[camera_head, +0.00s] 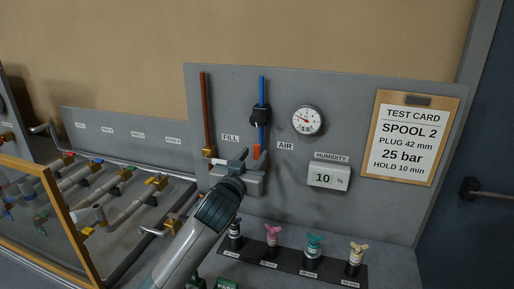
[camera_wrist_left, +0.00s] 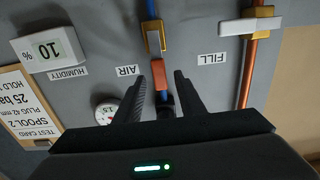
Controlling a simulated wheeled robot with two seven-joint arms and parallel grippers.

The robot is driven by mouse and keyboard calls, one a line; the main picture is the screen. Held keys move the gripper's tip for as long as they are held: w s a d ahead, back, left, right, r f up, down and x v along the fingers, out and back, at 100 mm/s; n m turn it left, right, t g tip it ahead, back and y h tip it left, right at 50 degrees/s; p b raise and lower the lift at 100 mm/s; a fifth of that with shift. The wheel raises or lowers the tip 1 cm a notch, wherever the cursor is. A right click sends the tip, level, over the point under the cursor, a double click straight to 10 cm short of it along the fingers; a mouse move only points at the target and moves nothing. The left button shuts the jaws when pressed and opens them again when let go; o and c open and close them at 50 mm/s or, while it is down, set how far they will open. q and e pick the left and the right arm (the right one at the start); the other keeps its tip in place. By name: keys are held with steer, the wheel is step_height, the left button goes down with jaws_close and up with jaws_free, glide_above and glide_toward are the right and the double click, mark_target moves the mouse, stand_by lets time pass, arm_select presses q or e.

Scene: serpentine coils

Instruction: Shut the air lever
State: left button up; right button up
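The AIR line is a blue pipe (camera_head: 262,92) on the grey panel. An orange lever handle (camera_wrist_left: 160,78) points along this pipe, beside a brass valve body (camera_wrist_left: 153,38). In the head view the orange handle (camera_head: 257,151) shows just above my gripper, which hides the valve body. My left gripper (camera_wrist_left: 159,75) is open, with one finger on each side of the orange handle and gaps visible. It also shows in the head view (camera_head: 242,162), low on the panel. My right gripper is not in view.
The FILL valve with a white crosswise lever (camera_wrist_left: 250,26) is close by on a copper pipe (camera_head: 205,110). A black knob (camera_head: 258,117) sits above the orange handle. A gauge (camera_head: 307,120) and humidity display (camera_head: 328,177) are to the right. Several plugs stand on a rack (camera_head: 285,268) below.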

mark_target(257, 152)
arm_select(q)
steer(key=shift+p+x, duration=0.35)
steer(key=shift+x, duration=1.45)
jaws_close()
